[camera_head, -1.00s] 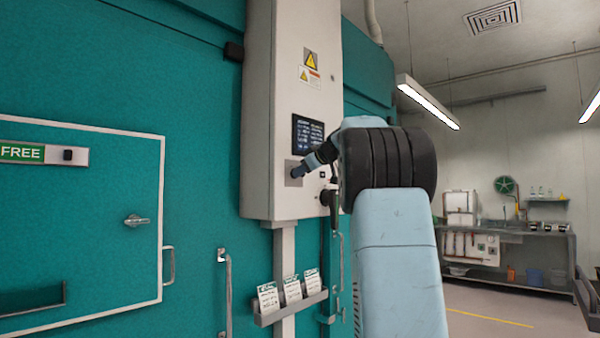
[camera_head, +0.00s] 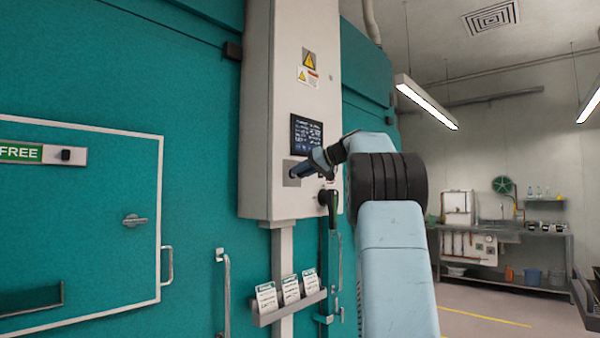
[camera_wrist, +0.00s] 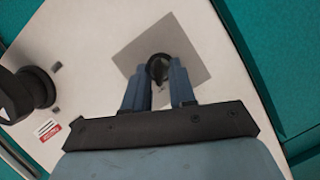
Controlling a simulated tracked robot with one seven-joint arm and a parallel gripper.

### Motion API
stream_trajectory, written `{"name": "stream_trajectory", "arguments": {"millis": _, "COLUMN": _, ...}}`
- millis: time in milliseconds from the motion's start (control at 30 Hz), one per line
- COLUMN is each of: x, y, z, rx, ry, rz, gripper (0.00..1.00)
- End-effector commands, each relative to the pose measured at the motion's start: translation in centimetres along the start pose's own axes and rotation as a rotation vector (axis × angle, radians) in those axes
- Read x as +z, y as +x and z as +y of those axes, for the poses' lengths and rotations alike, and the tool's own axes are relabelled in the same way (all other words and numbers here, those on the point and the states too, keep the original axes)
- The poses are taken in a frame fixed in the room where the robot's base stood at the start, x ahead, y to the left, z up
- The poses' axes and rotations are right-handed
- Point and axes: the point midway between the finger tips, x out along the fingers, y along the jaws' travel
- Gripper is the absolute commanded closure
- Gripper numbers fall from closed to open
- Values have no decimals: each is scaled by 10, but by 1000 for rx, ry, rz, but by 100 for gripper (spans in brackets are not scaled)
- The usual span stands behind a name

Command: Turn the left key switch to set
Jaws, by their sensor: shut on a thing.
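The left key switch (camera_wrist: 158,68) is a dark round knob on a grey square plate (camera_wrist: 190,45), low on the front of the white control cabinet. My gripper (camera_wrist: 160,80) is shut on it, with one blue finger on each side of the knob. In the head view my gripper (camera_head: 297,172) reaches the plate (camera_head: 289,180) from the right and hides the knob. The switch's markings and exact setting cannot be read.
The white cabinet (camera_head: 262,130) carries a dark screen (camera_head: 307,133) just above my gripper. A black handle (camera_head: 330,200) sticks out to the right of the switch. A leaflet rack (camera_head: 289,308) hangs below. The teal wall (camera_head: 200,90) stands behind.

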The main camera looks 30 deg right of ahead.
Motion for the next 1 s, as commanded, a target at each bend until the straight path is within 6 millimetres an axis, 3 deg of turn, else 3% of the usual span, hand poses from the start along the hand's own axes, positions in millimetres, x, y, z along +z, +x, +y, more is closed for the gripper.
{"name": "stream_trajectory", "arguments": {"millis": 767, "x": -1, "y": 0, "z": 1, "rx": -40, "ry": 96, "rz": 3, "gripper": 100}}
{"name": "stream_trajectory", "arguments": {"millis": 800, "x": -1, "y": 0, "z": 1, "rx": -40, "ry": 96, "rz": 3, "gripper": 72}}
{"name": "stream_trajectory", "arguments": {"millis": 867, "x": -1, "y": 0, "z": 1, "rx": -39, "ry": 96, "rz": 3, "gripper": 67}}
{"name": "stream_trajectory", "arguments": {"millis": 1000, "x": -1, "y": 0, "z": 1, "rx": -39, "ry": 96, "rz": 3, "gripper": 67}}
